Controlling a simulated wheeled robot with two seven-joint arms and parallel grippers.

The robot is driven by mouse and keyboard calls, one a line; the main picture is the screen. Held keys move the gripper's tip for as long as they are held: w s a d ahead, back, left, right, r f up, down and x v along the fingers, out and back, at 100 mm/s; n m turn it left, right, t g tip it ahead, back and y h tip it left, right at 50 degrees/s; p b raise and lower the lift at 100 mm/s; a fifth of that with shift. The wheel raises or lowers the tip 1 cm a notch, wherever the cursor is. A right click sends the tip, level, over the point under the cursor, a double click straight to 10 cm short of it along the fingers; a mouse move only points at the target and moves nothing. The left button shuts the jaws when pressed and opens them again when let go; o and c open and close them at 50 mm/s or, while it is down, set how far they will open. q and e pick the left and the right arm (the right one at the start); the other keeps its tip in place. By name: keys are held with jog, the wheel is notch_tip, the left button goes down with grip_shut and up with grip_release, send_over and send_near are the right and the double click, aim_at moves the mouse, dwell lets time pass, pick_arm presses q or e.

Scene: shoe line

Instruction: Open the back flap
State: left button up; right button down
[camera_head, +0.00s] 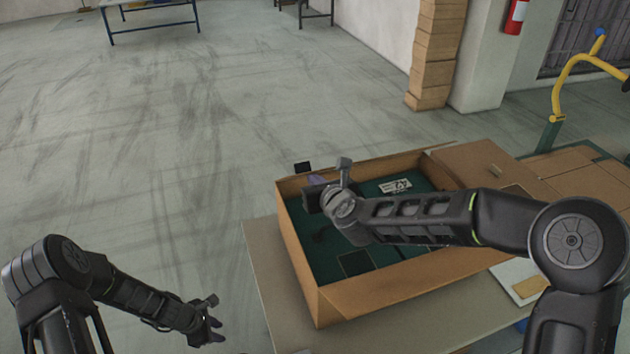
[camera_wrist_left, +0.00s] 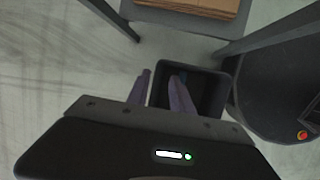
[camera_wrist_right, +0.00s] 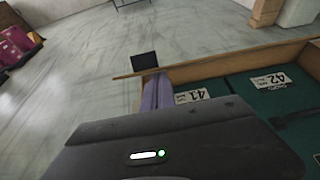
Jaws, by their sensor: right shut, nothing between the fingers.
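A large open cardboard box (camera_head: 350,300) stands on the table, with dark green contents and white labels inside. In the right wrist view its rim (camera_wrist_right: 215,63) runs across, and labels reading 41 and 42 show inside. A small black square piece (camera_head: 303,168) shows at the rim near the far left corner; it also shows in the right wrist view (camera_wrist_right: 145,61). My right gripper (camera_head: 317,181) is shut and empty at that corner, its fingers close to the rim; contact is unclear. My left gripper (camera_head: 213,331) is open and empty, low left of the table. I cannot clearly make out the back flap.
The table (camera_head: 262,262) shows bare at the box's left. A flat cardboard panel (camera_head: 475,160) lies right of the box. A yellow bent bar (camera_head: 562,80) stands far right. A black bin (camera_wrist_left: 212,92) is below my left gripper. Open floor lies left and behind.

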pick_arm(q)
jog(key=s+a+f+m+y, duration=0.1)
jog(key=s+a+f+m, duration=0.1)
jog(key=s, duration=0.2)
jog(key=s+d+r+m+g+h, duration=0.1)
jog(key=s+d+r+m, duration=0.2)
jog(key=s+d+m, duration=0.5)
jog(key=s+d+r+m+g+h, duration=0.1)
jog(key=s+d+r+m, duration=0.2)
jog(key=s+d+m, duration=0.6)
jog(key=d+m, duration=0.1)
jog(key=d, duration=0.7)
jog(key=shift+g+h, duration=0.3)
